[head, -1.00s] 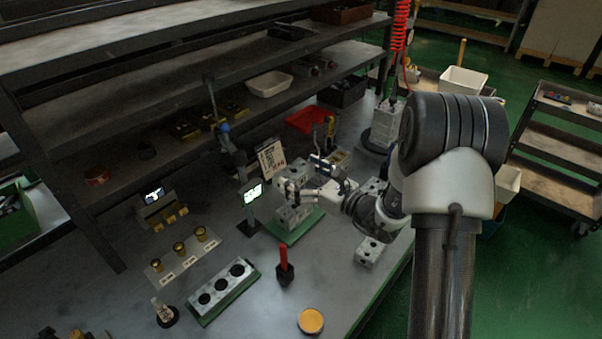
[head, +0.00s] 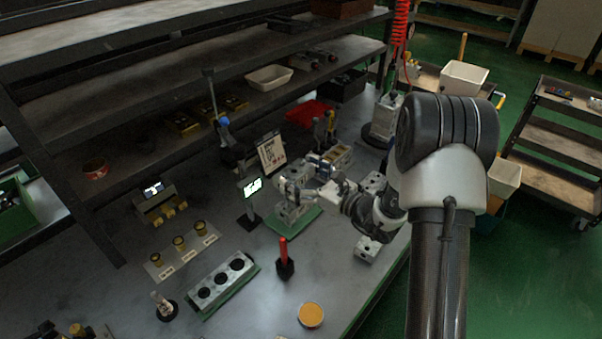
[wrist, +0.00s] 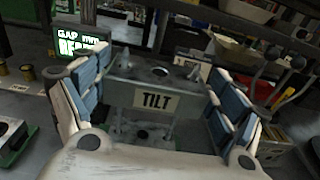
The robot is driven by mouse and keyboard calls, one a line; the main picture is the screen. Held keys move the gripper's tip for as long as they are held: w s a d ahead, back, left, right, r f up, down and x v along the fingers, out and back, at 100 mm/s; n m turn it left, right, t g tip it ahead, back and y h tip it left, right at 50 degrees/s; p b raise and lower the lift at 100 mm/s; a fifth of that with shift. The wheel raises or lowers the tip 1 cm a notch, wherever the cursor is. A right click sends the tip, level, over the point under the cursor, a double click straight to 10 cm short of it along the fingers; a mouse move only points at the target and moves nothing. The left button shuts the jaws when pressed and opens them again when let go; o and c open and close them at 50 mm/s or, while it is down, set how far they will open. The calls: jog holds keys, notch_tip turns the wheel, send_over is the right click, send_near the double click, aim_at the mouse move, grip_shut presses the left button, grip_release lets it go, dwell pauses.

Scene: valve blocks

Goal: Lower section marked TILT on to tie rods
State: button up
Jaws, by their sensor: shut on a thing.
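The section marked TILT (wrist: 155,88) is a grey metal block with a white label and a dark round hole on top. My gripper (wrist: 150,85) is shut on it, a blue-padded finger at each side. In the head view my gripper (head: 308,188) holds it just above the stacked grey block (head: 290,213) on a green base (head: 306,222). Block parts also show below the TILT section in the wrist view (wrist: 150,133).
A lit display (head: 252,187) stands close left of the stack. A board with text (head: 271,154) stands behind.

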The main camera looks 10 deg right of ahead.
aim_at(301, 205)
jog(key=shift+f, duration=3.9)
jog(key=o, duration=1.1)
jog(key=shift+o, duration=0.6)
jog(key=shift+f, duration=0.1)
jog(key=v, duration=1.2)
